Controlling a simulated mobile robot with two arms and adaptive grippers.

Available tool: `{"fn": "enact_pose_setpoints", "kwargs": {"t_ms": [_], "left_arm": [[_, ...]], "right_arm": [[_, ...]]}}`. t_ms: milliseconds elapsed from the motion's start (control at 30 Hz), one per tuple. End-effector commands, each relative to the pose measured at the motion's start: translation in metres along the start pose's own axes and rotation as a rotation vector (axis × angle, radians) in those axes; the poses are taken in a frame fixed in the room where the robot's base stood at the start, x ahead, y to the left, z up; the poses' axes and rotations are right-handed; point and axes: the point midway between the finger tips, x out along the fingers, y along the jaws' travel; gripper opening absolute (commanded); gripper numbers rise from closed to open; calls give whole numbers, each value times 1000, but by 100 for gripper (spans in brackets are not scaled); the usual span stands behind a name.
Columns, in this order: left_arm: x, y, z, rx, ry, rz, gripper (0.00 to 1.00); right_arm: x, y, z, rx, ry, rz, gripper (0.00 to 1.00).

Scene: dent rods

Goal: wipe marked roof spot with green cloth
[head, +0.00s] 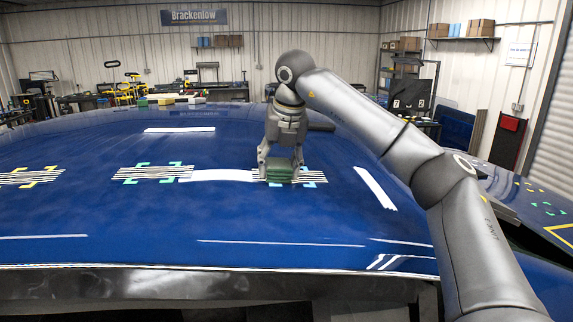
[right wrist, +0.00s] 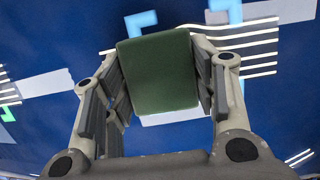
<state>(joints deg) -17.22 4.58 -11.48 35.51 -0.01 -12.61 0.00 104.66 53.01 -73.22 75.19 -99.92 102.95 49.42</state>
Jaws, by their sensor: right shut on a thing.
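The green cloth (head: 280,172) is a folded, block-like pad. My right gripper (head: 280,163) points down and is shut on it; the cloth also shows between both fingers in the right wrist view (right wrist: 158,72). It is at the striped roof spot with cyan corner marks (head: 308,177) and covers part of it. I cannot tell if the cloth touches the roof. The blue roof (head: 130,215) also has a striped spot with green marks (head: 152,172) and one with yellow marks (head: 30,177). My left gripper is not in view.
A blue panel (head: 540,205) with yellow and green marks is at the right. Benches with tools (head: 130,95) and wall shelves with boxes (head: 470,30) stand at the back.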

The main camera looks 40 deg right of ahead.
Motion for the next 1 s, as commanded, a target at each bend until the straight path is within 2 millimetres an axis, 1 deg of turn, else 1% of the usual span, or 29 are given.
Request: {"fn": "enact_pose_setpoints", "kwargs": {"t_ms": [33, 167, 367, 567, 800, 1000], "left_arm": [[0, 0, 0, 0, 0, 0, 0], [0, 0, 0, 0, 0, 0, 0], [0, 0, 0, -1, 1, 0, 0], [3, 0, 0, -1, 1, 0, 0], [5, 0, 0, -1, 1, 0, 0], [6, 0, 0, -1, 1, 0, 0]], "right_arm": [[1, 6, -1, -4, 2, 0, 34], [0, 17, 0, -2, 2, 0, 34], [1, 19, 0, 0, 2, 0, 34], [1, 9, 0, 1, 2, -1, 34], [0, -12, 0, 1, 2, -1, 34], [0, -18, 0, 0, 1, -1, 34]]}}
